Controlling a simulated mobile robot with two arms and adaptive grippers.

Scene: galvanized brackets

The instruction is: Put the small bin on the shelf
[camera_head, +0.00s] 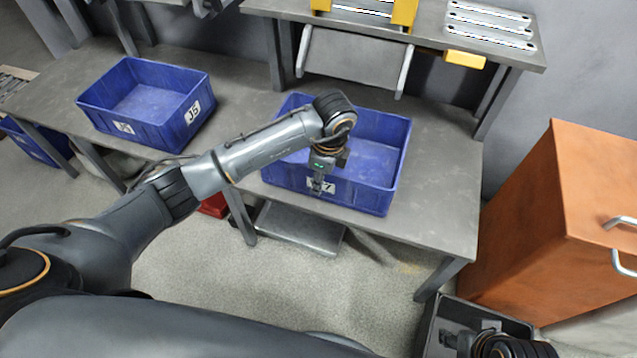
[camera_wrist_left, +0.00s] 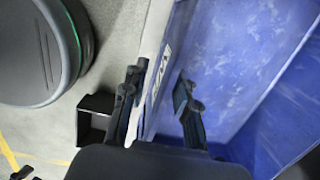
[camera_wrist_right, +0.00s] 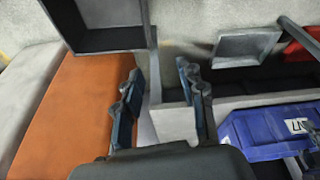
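A blue bin (camera_head: 385,192) with a label ending in 7 stands on the grey table, tilted in the picture. Another blue bin (camera_head: 135,128), labelled J5, stands on the table's left part. The frames do not settle which bin is the small one. The shelf (camera_head: 425,38) is a raised grey board at the table's back. My left gripper (camera_head: 322,186) points down at the near wall of the right blue bin. In the left wrist view its open fingers (camera_wrist_left: 158,98) sit either side of that wall, apart from it. My right gripper (camera_wrist_right: 160,92) is open and empty, low at the right.
Yellow parts (camera_head: 404,12) and a stack of metal brackets (camera_head: 490,22) occupy the shelf. An orange cabinet (camera_head: 535,215) stands right of the table. A dark open box (camera_head: 428,325) is on the floor near my right gripper. A grey step (camera_head: 298,228) is under the table.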

